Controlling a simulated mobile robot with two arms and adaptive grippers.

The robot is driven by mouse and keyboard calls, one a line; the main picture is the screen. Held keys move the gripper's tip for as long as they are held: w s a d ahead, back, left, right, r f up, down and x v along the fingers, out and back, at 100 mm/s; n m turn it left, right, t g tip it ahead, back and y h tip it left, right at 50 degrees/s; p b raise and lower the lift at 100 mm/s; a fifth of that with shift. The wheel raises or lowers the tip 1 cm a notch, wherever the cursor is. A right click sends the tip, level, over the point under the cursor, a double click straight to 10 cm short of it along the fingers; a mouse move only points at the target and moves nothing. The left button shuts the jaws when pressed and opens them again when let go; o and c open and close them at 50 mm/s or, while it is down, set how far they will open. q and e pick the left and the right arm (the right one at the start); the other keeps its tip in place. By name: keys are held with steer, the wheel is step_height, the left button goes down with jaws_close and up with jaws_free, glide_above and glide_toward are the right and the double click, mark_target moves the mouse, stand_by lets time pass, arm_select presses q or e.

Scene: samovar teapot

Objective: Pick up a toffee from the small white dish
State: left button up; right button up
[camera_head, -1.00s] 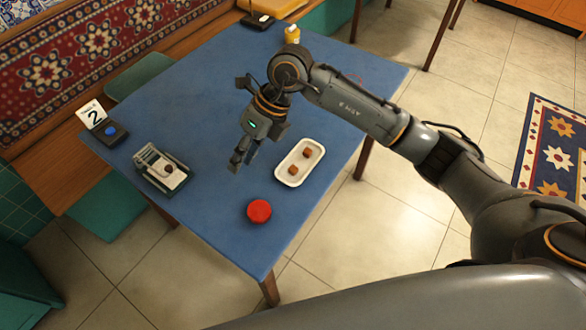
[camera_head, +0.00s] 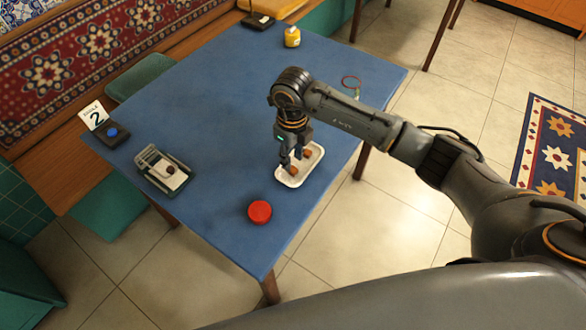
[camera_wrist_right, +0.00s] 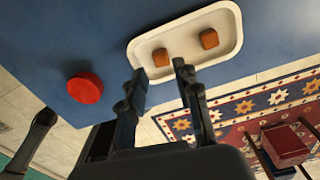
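The small white dish (camera_head: 288,182) lies on the blue table, partly hidden by my right gripper in the head view. Two brown toffees are on it: one toffee (camera_head: 307,153) at the far end and one toffee (camera_head: 293,170) at the near end. The right wrist view shows the dish (camera_wrist_right: 183,32) with one toffee (camera_wrist_right: 209,38) on the right and one toffee (camera_wrist_right: 161,57) on the left. My right gripper (camera_wrist_right: 160,72) is open and empty, its fingers pointing down over the dish with the left toffee between the fingertip lines. Contact is not visible. My left gripper is not in view.
A red round object (camera_head: 259,212) sits near the dish. The table's middle is clear.

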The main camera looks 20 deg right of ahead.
mark_target(293, 169)
step_height(293, 169, down, 4)
steer(key=shift+d+f+p, duration=0.1)
steer(key=shift+f+p, duration=0.05)
steer(key=shift+p, duration=0.2)
steer(key=c, duration=0.5)
steer(key=shift+c, duration=0.2)
